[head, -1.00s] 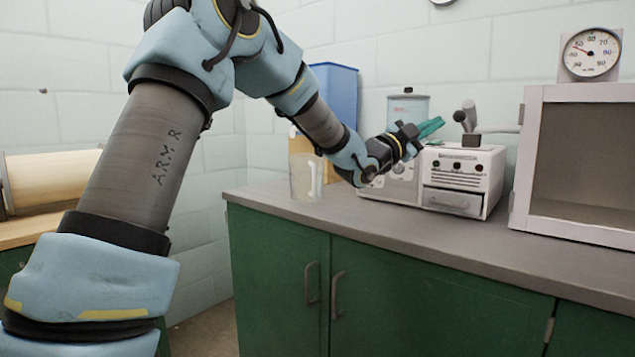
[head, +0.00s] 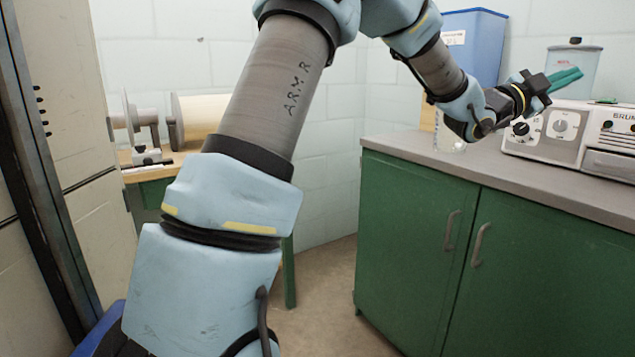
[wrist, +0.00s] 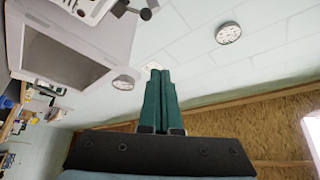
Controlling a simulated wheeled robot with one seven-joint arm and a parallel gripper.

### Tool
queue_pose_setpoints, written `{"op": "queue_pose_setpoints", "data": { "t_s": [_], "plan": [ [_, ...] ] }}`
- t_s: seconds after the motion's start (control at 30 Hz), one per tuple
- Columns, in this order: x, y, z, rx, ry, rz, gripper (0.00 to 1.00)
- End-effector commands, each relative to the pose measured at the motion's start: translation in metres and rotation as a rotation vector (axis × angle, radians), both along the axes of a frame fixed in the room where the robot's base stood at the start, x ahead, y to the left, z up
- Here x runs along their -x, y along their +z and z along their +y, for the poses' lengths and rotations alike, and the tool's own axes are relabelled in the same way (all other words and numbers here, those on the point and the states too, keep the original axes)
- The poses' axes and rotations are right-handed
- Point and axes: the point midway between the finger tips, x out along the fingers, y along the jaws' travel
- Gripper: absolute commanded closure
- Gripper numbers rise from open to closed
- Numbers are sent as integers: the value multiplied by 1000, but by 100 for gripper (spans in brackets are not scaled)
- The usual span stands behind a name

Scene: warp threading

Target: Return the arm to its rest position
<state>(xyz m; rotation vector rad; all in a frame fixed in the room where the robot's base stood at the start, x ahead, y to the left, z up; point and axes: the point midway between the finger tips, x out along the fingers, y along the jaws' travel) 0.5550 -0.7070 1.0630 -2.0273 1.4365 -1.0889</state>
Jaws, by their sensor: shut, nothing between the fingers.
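My gripper (head: 566,78) is at the upper right of the head view, at the end of my blue and grey arm. It is above the grey counter (head: 395,145), in front of the white machine and the light blue canister. Its two green fingers are together with nothing between them. In the wrist view the closed fingers of my gripper (wrist: 160,90) point up the picture towards the wall, clear of any object.
The white machine with knobs (head: 560,128), the canister (head: 574,65) and a blue bin (head: 473,45) stand on the counter. Green cabinets (head: 420,235) are below it. A wooden bench (head: 150,170) with a large roll (head: 195,118) is at the left. Some floor shows between.

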Motion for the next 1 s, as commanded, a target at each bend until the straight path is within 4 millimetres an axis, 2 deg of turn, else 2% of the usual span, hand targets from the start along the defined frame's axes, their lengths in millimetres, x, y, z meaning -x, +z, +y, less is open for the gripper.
{"op": "queue_pose_setpoints", "data": {
  "t_s": [0.07,0.37,0.53,0.67,0.77,0.87,0.97,1.0],
  "plan": [
    [0,0,0,-1,1,0,100],
    [-31,-30,24,-108,97,100,100],
    [-54,-54,48,-187,177,186,100],
    [-75,-80,78,-263,263,281,100],
    [-91,-105,109,-329,345,374,100],
    [-107,-136,154,-403,455,503,100],
    [-117,-173,215,-482,593,672,100],
    [-117,-188,241,-507,650,745,100]
  ]
}}
